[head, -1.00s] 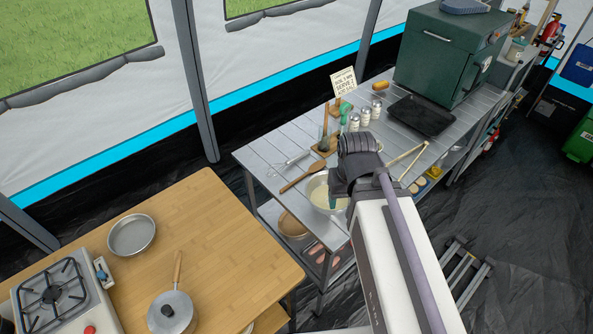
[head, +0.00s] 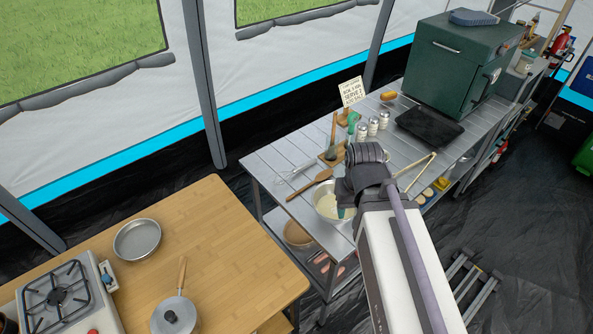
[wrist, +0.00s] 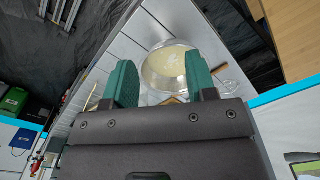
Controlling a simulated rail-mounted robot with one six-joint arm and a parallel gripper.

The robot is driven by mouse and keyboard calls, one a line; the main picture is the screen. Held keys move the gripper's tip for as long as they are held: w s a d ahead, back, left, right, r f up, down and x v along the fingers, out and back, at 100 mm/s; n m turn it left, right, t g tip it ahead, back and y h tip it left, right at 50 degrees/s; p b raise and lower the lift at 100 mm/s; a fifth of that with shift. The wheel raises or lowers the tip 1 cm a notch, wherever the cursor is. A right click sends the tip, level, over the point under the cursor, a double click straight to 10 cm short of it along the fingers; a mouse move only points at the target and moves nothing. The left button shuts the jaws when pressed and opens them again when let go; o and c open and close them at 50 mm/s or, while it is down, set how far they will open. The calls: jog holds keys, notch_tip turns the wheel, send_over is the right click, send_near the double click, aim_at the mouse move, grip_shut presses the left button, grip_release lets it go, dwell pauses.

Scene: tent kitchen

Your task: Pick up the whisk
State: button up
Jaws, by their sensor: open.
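The whisk (head: 300,167) is a thin pale wire tool lying flat on the slatted grey table, near its left end, behind a wooden spoon (head: 310,185). In the wrist view, a thin tool at the right of the bowl may be the whisk, but it is too small to be sure. My gripper (wrist: 162,78) has two green fingers spread wide, with nothing between them. The arm hides part of the bowl there.
A wooden block with upright utensils (head: 332,155), several white shakers (head: 372,126), a black tray (head: 429,126) and a green oven (head: 455,65) stand farther along the slatted table (head: 262,160). A wooden counter (head: 215,235) with a pan is at the left, across a gap.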

aim_at(297, 169)
jog(key=w+a+f+m+b, duration=0.2)
jog(key=w+m, duration=0.1)
jog(key=w, duration=0.9)
jog(key=w+a+f+m+b, duration=0.2)
jog(key=w+f+m, duration=0.1)
jog(key=w, duration=1)
jog(key=w+a+f+m+b, duration=0.2)
jog(key=w+b, duration=0.1)
jog(key=w, duration=0.9)
jog(key=f+m+b, duration=0.1)
jog(key=f+b, duration=0.2)
jog(key=f+m+b, duration=0.1)
jog(key=f+b, duration=0.6)
jog(key=f, duration=0.1)
jog(key=shift+s+a+f+m+b, duration=0.1)
jog(key=shift+s+m+b, duration=0.25)
jog(key=shift+m+b, duration=0.05)
jog(key=shift+r, duration=0.25)
jog(key=shift+c, duration=0.2)
grip_shut()
